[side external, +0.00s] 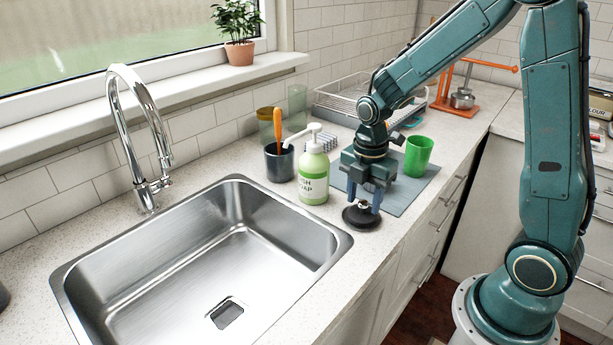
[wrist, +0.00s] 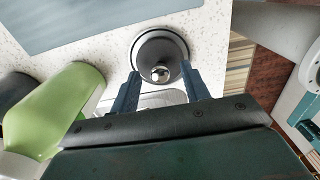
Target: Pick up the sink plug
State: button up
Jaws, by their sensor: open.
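The sink plug (side external: 362,218) is a round black disc with a small metal knob on top. It lies on the speckled counter near the front edge, beside the sink's right corner. My gripper (side external: 367,203) is open and points down just over the plug. In the wrist view the plug (wrist: 160,55) is ahead of my gripper (wrist: 158,78), with the metal knob roughly midway between the two blue fingers. I cannot tell whether the fingertips touch the plug. Nothing is held.
A green soap bottle (side external: 314,176) stands close left of my gripper, with a dark cup (side external: 279,163) behind it. A grey-blue mat (side external: 408,197) with a green cup (side external: 418,156) lies to the right. The steel sink (side external: 240,182) opens at left.

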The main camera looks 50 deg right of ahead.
aim_at(364, 202)
dwell(0.3)
grip_shut()
jog(key=shift+r, duration=0.2)
notch_tip(364, 202, up, 20)
jog(key=shift+f, duration=0.2)
dwell(0.6)
dwell(0.4)
